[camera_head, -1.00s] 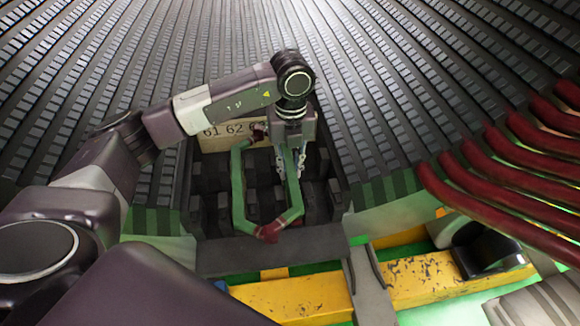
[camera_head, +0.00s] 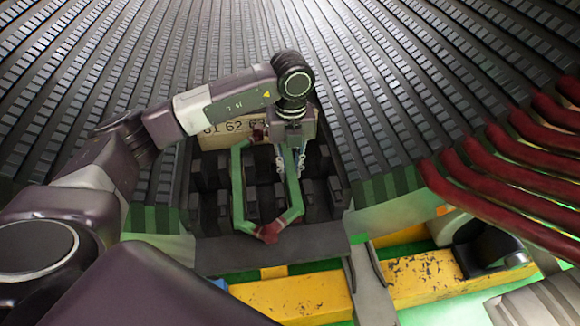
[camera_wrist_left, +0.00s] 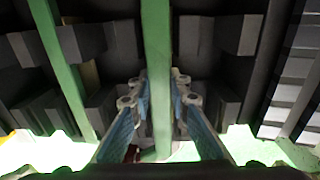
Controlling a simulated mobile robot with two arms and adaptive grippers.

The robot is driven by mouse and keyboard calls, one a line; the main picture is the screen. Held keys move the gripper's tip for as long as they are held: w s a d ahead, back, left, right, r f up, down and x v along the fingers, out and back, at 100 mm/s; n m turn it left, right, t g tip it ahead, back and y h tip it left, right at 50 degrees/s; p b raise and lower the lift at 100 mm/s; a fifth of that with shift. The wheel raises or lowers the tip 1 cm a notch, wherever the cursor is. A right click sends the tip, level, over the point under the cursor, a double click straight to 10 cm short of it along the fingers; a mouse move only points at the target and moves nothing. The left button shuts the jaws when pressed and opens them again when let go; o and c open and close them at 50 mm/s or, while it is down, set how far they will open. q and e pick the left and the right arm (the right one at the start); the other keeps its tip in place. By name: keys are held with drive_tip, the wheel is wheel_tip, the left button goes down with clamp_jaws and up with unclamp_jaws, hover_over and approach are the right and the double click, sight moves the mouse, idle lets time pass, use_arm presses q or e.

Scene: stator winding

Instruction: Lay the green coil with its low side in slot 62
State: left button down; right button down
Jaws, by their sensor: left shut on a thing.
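The green coil (camera_head: 238,195) with dark red ends hangs over the stator slots in the head view. My left gripper (camera_head: 290,170) is shut on the coil's right side, its fingers pointing down. In the left wrist view the held green bar (camera_wrist_left: 157,70) runs between the two blue-padded fingers of the left gripper (camera_wrist_left: 160,115), and the coil's other bar shows at the left. A tan label board (camera_head: 222,136) behind the coil reads 61, 62 and a partly covered 63. I cannot tell whether the low side is inside a slot. My right gripper is not in view.
Dark slot blocks (camera_head: 210,180) stand around the coil. A grey ledge (camera_head: 270,252) lies in front, with a yellow beam (camera_head: 420,280) below it. Several dark red coil ends (camera_head: 500,185) curve in at the right.

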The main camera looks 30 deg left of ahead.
use_arm(q)
drive_tip(key=shift+f, duration=0.1)
drive_tip(key=shift+f+b, duration=0.25)
drive_tip(key=shift+b, duration=0.05)
drive_tip(key=shift+f+b, duration=0.4)
drive_tip(key=shift+f, duration=0.1)
drive_tip(key=shift+f, duration=0.35)
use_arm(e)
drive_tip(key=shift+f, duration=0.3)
use_arm(q)
drive_tip(key=shift+s+f+b, duration=0.1)
drive_tip(key=shift+b, duration=0.2)
drive_tip(key=c, duration=1.7)
unclamp_jaws()
drive_tip(key=shift+c, duration=0.2)
drive_tip(key=shift+r, duration=0.2)
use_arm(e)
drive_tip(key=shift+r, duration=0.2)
use_arm(q)
drive_tip(key=shift+r+p, duration=0.6)
drive_tip(key=shift+p, duration=0.1)
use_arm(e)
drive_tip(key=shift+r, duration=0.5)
